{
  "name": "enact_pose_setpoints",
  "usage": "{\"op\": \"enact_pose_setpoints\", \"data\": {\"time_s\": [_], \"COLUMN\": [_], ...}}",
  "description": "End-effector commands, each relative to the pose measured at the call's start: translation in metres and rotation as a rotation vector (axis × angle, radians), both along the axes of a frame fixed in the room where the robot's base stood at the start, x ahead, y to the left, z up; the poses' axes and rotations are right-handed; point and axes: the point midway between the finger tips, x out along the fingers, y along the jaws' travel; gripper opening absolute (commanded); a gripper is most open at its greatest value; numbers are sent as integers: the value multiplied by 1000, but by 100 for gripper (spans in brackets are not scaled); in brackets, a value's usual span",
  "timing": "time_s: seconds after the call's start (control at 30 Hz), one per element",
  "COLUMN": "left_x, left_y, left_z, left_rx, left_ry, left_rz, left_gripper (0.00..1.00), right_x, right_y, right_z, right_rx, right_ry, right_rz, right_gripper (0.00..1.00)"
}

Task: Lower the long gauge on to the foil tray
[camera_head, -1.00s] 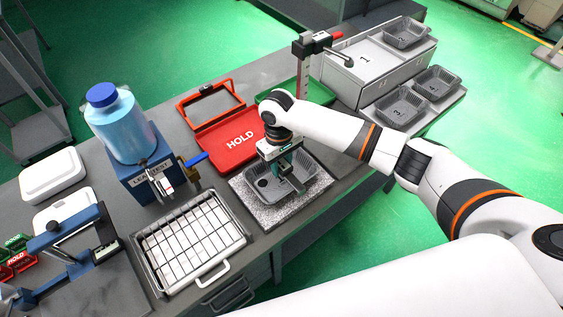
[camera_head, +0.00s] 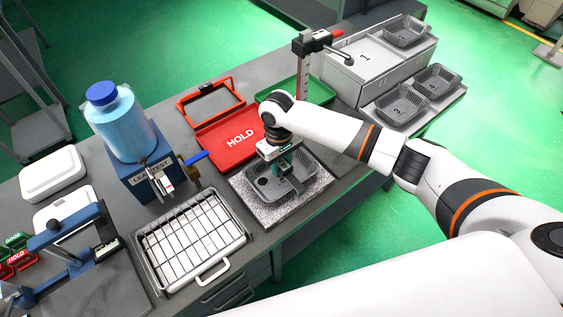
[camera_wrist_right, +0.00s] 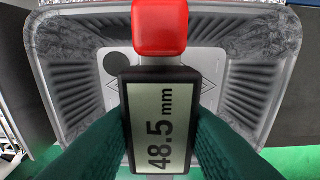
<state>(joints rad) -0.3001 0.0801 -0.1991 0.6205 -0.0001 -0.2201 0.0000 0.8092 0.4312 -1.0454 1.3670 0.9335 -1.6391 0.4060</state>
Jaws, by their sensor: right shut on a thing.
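The foil tray (camera_head: 313,163) is a grey ribbed tray lying on a speckled stone plate (camera_head: 257,217) in the head view. It fills the background of the right wrist view (camera_wrist_right: 55,90). My right gripper (camera_head: 287,171) is over the tray, pointing down. Its dark green fingers are shut on the long gauge (camera_wrist_right: 162,125), which has a red block at its top end and a display reading 48.5 mm. In the head view the gauge is mostly hidden by the gripper. I cannot tell whether its lower end touches the tray. My left gripper is not in view.
A red HOLD tray (camera_head: 235,140) and a green tray (camera_head: 318,92) lie behind. A post stand (camera_head: 306,65) rises behind the gripper. A wire-grid rack (camera_head: 190,240) and a blue leak tester (camera_head: 145,170) stand left. Numbered trays (camera_head: 400,105) are at right.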

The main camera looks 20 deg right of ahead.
Motion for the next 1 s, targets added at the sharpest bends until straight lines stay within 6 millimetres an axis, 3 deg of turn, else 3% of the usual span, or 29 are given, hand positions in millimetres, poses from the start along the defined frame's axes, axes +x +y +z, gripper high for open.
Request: {"op": "enact_pose_setpoints", "data": {"time_s": [0.07, 0.1, 0.27, 0.53, 0.67, 1.0], "left_x": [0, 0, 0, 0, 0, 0], "left_y": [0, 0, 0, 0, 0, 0], "left_z": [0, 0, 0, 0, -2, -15], "left_rx": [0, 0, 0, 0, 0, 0], "left_ry": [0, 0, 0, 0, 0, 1], "left_rz": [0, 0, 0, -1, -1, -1], "left_gripper": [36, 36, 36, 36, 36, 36], "right_x": [0, 0, 0, 0, 2, 9], "right_y": [0, 0, 0, 0, 0, 2], "right_z": [-1, -1, -1, -1, 9, 76], "right_rx": [1, 1, 0, 0, 1, 2], "right_ry": [0, -1, -1, -1, -4, -5], "right_rz": [0, 0, 0, -1, -1, 0], "right_gripper": [6, 34, 58, 58, 58, 58]}}
